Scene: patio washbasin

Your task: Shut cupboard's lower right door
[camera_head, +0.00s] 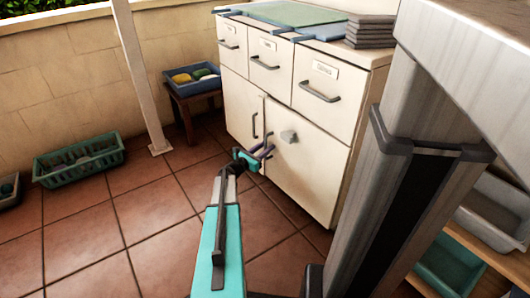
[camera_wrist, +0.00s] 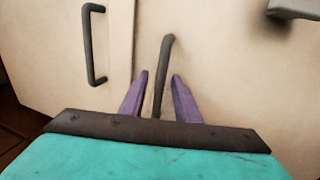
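The cream cupboard (camera_head: 345,65) stands against the wall, with drawers above and two lower doors. Its lower right door (camera_head: 312,170) looks shut or only slightly ajar; a narrow strip shows along its left edge in the wrist view. The door's dark bar handle (camera_wrist: 168,50) stands upright between the two purple fingers of my gripper (camera_wrist: 160,76). The fingers are apart, with a gap on each side of the handle. In the head view my gripper (camera_head: 262,152) is close in front of this door. The handle's lower end is hidden behind my gripper.
The lower left door's handle (camera_wrist: 93,45) is just left of my gripper. A blue crate on a stool (camera_head: 192,88) and a green basket (camera_head: 78,165) stand left. Tiled floor (camera_head: 150,220) is clear.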

